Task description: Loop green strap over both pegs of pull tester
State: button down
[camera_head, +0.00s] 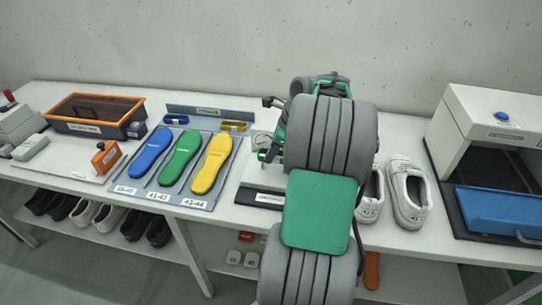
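The pull tester (260,197) stands on the bench at the middle, a white-and-dark base with a label on its front edge. My grey and green arm covers its right part, and I cannot make out its two pegs. A small green piece (264,155) shows just left of the arm above the tester; it may be the green strap or part of my gripper. My gripper is mostly hidden behind my arm links, near the tester. I cannot see whether its fingers are open or shut, or whether they hold anything.
A blue strap (176,119) and a yellow strap (234,126) lie behind the blue, green and yellow insoles (180,158). An orange-rimmed bin (93,129) is at left. White shoes (407,192) and a white machine with a blue tray (500,212) are at right.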

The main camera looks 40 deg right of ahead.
aim_at(271, 174)
jog(key=shift+f+b, duration=0.35)
jog(key=shift+f, duration=1.95)
jog(key=c, duration=2.1)
grip_release()
jog(key=o, duration=0.5)
jog(key=p+v, duration=0.1)
jog(key=v, duration=0.7)
jog(key=shift+f, duration=0.1)
